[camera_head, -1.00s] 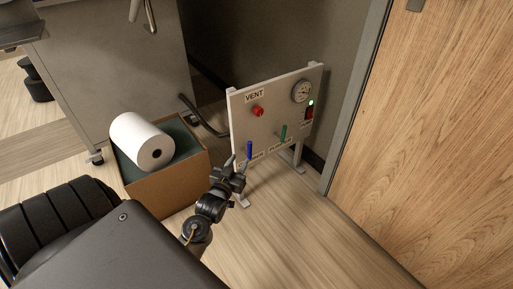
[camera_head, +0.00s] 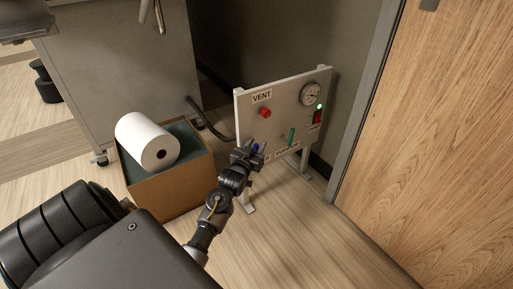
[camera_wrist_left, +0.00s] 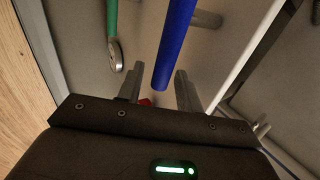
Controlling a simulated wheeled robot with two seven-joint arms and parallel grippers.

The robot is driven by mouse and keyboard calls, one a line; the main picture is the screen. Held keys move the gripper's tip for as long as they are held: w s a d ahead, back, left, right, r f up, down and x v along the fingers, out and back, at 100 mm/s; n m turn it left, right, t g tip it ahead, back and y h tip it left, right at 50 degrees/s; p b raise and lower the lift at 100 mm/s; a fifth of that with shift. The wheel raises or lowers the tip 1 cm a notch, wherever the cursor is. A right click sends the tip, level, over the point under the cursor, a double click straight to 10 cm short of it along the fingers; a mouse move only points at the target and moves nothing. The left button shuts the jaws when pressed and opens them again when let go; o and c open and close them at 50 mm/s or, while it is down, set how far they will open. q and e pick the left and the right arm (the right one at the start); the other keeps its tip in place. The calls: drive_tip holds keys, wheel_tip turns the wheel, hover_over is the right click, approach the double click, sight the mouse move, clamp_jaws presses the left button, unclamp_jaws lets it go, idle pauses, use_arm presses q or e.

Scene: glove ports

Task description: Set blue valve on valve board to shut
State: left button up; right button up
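The white valve board (camera_head: 283,120) stands upright near the wall. Its blue valve handle (camera_head: 255,148) is mostly hidden by my left gripper (camera_head: 246,153) in the head view. In the left wrist view the blue handle (camera_wrist_left: 174,45) is a long bar whose near end shows between the two fingertips of my left gripper (camera_wrist_left: 159,82). The fingers are apart, with a gap visible on each side of the bar; I see no grip on it. My right gripper is not in view.
The green handle (camera_head: 291,137) stands upright to the right on the board. A red knob (camera_head: 265,113), a gauge (camera_head: 310,94) and a red switch (camera_head: 317,118) are above. A cardboard box (camera_head: 182,188) with a white roll (camera_head: 147,141) stands left. A wooden door (camera_head: 440,130) is right.

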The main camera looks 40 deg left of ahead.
use_arm(q)
clamp_jaws()
drive_tip(key=shift+d, duration=0.15)
